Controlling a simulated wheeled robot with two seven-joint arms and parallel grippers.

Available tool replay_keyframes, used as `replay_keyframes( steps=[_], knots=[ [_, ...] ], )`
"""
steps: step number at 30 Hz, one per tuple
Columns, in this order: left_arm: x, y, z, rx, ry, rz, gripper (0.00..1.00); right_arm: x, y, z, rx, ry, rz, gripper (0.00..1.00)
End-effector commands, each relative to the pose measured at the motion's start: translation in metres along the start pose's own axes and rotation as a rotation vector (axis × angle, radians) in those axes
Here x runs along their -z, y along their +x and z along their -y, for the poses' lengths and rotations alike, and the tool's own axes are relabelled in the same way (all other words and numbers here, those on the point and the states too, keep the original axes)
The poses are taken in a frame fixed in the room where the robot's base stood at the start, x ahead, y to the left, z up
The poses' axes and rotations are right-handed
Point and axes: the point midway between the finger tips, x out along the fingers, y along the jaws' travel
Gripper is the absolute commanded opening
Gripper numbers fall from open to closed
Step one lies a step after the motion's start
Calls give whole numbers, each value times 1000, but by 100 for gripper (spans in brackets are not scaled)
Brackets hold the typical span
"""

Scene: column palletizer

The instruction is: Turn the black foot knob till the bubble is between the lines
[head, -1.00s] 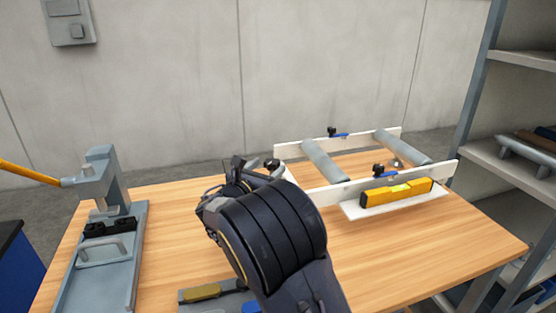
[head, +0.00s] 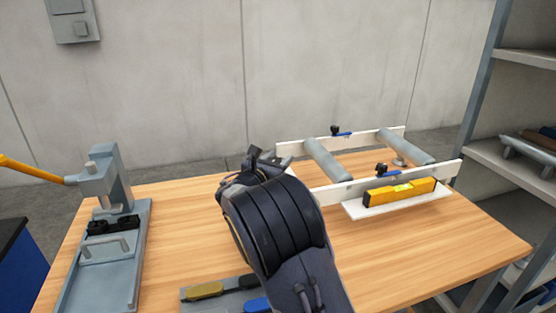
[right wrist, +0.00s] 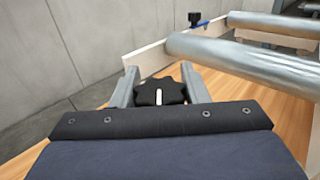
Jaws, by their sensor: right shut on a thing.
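The black foot knob (right wrist: 160,93) shows in the right wrist view, a lobed knob with a white mark on its top. My right gripper (right wrist: 160,88) is shut on it, one finger on each side. In the head view my right gripper (head: 268,158) is at the near left corner of the roller frame (head: 335,190), and my arm hides the knob there. The yellow level (head: 400,193) lies on a white ledge at the frame's front side. Its greenish vial (head: 403,187) is too small to read the bubble. My left gripper is not in view.
A grey press (head: 105,220) with a yellow lever stands at the table's left. A grey tray (head: 195,296) with yellow and blue handled things lies at the front, partly behind my arm. Shelves (head: 520,150) stand at the right. The wooden table (head: 400,245) is clear at front right.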

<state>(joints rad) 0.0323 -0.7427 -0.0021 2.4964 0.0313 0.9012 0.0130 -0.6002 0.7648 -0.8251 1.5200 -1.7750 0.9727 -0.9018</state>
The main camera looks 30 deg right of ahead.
Motion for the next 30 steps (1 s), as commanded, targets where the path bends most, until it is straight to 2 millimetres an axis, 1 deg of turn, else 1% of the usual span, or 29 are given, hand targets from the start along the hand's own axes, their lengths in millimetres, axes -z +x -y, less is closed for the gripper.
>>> replay_keyframes(
  steps=[5,11,21,24,30],
  knots=[
    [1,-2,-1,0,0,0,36,-1,0,0,7,0,0,18],
    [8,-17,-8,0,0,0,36,-4,0,0,69,-3,0,18],
    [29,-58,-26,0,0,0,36,-6,-1,4,308,-4,0,18],
    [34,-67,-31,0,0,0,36,-5,-1,6,382,-4,0,18],
    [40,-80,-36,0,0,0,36,-2,-2,8,508,-2,-2,18]
  ],
)
